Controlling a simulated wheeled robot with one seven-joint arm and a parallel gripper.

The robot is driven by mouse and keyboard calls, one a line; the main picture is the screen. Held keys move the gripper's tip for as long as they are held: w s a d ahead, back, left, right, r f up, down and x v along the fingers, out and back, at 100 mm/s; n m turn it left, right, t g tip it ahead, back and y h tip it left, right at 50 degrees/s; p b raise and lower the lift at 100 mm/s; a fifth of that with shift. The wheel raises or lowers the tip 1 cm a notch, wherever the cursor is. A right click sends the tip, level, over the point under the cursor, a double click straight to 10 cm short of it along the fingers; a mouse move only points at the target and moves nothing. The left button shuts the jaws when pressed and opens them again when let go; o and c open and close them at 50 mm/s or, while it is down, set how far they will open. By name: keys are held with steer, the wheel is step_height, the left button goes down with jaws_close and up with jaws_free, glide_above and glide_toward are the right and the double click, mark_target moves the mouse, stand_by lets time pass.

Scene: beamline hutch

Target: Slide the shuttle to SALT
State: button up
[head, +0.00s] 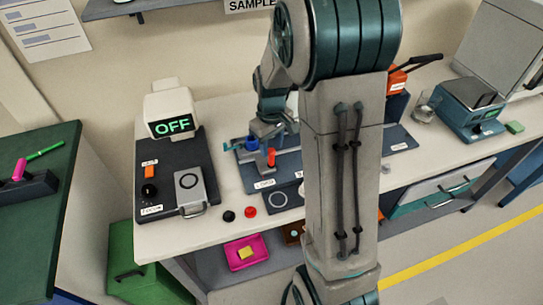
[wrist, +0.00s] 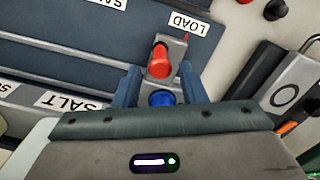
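The shuttle (wrist: 176,46) is a small grey block with a red peg (wrist: 158,62) and a blue knob (wrist: 161,98). It sits on the blue-grey rail base at the LOAD label (wrist: 184,24); the SALT label (wrist: 68,102) lies to the left in the wrist view. In the head view the blue knob (head: 252,143) and red peg (head: 271,158) show beside the LOAD label (head: 263,184). My gripper (wrist: 160,82) is open, its fingers on either side of the shuttle's knobs with slim gaps. My gripper body hides the near part of the shuttle.
A dark unit (head: 150,205) with an OFF display (head: 172,125) stands left of the rail. Black (head: 229,216) and red (head: 250,211) buttons lie in front. My arm hides the bench's middle. A teal balance (head: 470,105) stands at right.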

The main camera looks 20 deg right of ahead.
step_height(320, 180, down, 6)
steer(key=shift+f+p, duration=0.1)
steer(key=shift+p, duration=0.2)
jaws_close()
